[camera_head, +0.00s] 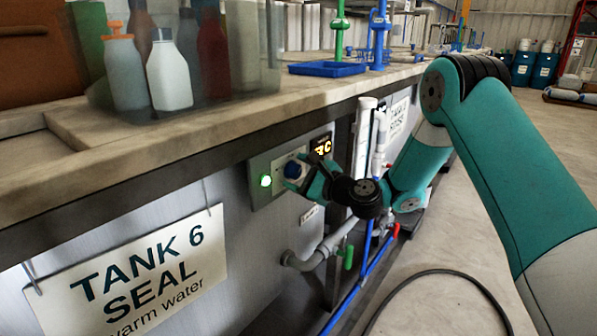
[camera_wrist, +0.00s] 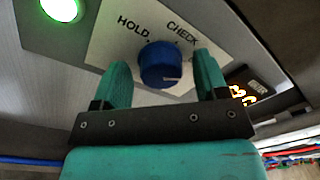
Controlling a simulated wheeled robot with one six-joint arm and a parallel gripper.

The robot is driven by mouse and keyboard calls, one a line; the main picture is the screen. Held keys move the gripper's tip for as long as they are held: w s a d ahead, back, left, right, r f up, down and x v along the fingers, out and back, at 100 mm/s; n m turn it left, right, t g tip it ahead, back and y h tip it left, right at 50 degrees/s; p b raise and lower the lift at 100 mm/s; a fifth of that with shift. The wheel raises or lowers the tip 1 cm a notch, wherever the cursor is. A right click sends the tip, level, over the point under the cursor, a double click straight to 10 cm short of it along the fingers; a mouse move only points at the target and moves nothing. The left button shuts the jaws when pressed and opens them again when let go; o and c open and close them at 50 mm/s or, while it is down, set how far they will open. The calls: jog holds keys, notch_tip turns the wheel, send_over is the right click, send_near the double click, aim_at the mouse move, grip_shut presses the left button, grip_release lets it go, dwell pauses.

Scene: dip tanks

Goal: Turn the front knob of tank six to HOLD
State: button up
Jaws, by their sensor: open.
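The blue front knob (camera_head: 292,169) sits on a grey control panel (camera_head: 262,192) on the side of tank six, right of the "TANK 6 SEAL warm water" sign (camera_head: 135,275). In the wrist view, the knob (camera_wrist: 158,66) is on a pale dial plate marked HOLD at upper left and CHECK at upper right. A third label is mostly hidden by the right finger. A white mark on the knob points right, away from HOLD. My gripper (camera_wrist: 163,75) is open, with one finger on each side of the knob; whether they touch it cannot be told.
A green lamp (camera_head: 265,181) glows left of the knob, and an orange-lit display (camera_head: 321,147) is at its right. White pipes (camera_head: 362,140) stand beyond. The counter (camera_head: 200,125) overhangs the panel. A dark hose (camera_head: 440,271) lies on the floor.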

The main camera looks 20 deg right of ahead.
jog(key=c, duration=0.9)
